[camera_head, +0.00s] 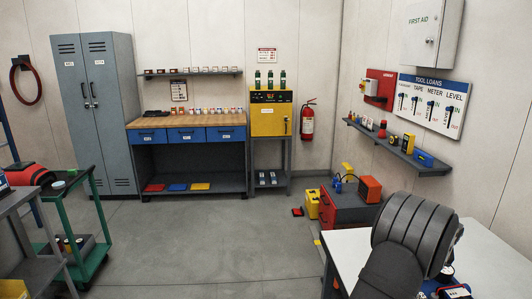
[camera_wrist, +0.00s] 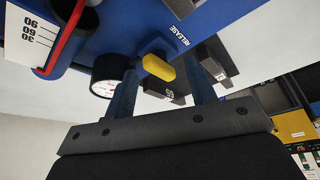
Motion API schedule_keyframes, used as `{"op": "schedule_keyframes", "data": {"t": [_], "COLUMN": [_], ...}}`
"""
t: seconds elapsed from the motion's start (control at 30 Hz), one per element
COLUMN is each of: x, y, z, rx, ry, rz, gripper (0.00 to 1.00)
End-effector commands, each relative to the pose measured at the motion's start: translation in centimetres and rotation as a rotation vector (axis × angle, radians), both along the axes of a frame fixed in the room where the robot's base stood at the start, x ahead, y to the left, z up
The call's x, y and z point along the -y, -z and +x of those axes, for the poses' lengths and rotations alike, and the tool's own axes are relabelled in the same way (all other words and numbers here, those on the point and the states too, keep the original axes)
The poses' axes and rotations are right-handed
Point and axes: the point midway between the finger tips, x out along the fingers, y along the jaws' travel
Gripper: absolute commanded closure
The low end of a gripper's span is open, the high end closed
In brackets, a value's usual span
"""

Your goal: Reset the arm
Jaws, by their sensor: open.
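In the wrist view, my gripper (camera_wrist: 168,72) is open, its two dark blue fingers apart. A yellow rounded knob (camera_wrist: 159,68) shows between the fingers, on a blue device (camera_wrist: 215,22) with the word RELEASE beside it. I cannot tell whether the fingers touch the knob. A round white-faced gauge (camera_wrist: 105,86) in a black rim is by the left finger. A white scale plate (camera_wrist: 32,35) with numbers and a red bar stands at upper left. In the head view, my arm covers most of the device, and my gripper's fingers are hidden.
The device is at a white table (camera_head: 485,250) at lower right. A red cabinet (camera_head: 345,205) with an orange box stands behind it. A grey wall shelf (camera_head: 400,150) holds small items. A green cart (camera_head: 85,225) is at left. The middle floor is clear.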

Motion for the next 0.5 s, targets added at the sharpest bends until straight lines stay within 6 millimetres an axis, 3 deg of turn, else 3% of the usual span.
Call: {"op": "schedule_keyframes", "data": {"t": [0.5], "x": [0.03], "y": [0.0], "z": [-0.01], "rx": [0.0], "ry": [-0.066], "rz": [0.001], "gripper": [0.49]}}
